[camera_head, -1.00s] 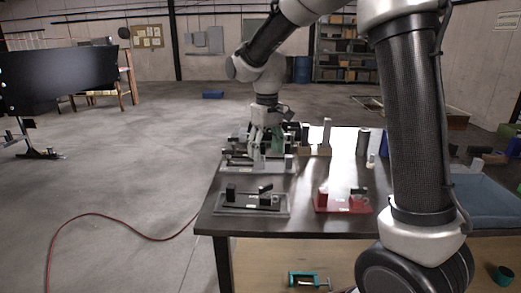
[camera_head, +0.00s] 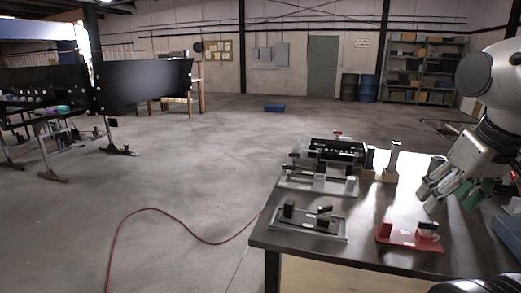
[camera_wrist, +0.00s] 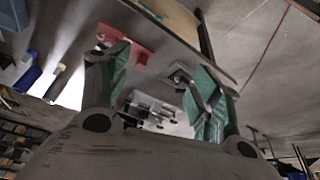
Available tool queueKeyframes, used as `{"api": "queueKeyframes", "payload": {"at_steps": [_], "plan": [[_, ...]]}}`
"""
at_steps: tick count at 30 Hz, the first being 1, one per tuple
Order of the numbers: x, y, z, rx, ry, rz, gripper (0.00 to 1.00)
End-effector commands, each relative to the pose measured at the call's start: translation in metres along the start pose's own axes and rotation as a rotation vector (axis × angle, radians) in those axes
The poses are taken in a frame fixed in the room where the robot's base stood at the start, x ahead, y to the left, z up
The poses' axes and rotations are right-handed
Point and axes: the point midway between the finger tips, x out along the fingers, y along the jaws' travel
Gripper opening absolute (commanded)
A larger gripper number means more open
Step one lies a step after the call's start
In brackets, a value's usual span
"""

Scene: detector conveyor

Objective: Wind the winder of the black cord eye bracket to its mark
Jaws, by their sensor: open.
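A bracket with black upright blocks and a small dark arm (camera_head: 323,214) stands on a grey base plate (camera_head: 300,228) at the table's front left; it looks like the black cord eye bracket. Its mark is too small to make out. In the wrist view, a dark fixture on a light plate (camera_wrist: 180,78), partly behind a finger, seems to be the same one. My gripper (camera_head: 450,192) is open and empty above the right part of the table, well to the right of this bracket. Its green-padded fingers are spread in the wrist view (camera_wrist: 160,68).
A red bracket (camera_head: 397,240) stands at the front, between the black one and my gripper; it also shows in the wrist view (camera_wrist: 128,42). Grey fixtures (camera_head: 310,188) and upright posts (camera_head: 392,160) stand behind. The dark table (camera_head: 365,210) is bare in its middle.

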Motion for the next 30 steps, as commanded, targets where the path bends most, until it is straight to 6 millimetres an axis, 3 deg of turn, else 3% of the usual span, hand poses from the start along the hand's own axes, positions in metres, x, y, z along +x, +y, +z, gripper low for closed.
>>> {"api": "queueKeyframes", "payload": {"at_steps": [1, 4, 8, 11, 25, 27, 30], "plan": [[-0.002, -0.001, 0.000, -0.003, 0.009, -0.001, 0.50], [0.012, -0.011, -0.003, -0.049, -0.053, -0.017, 0.31], [0.040, -0.034, -0.016, -0.160, -0.185, -0.035, 0.31], [0.065, -0.054, -0.037, -0.294, -0.284, -0.019, 0.31], [0.198, -0.164, -0.145, -1.431, -0.530, 0.044, 0.31], [0.207, -0.171, -0.166, -1.607, -0.525, 0.046, 0.31], [0.202, -0.176, -0.190, -1.789, -0.498, 0.054, 0.31]]}}
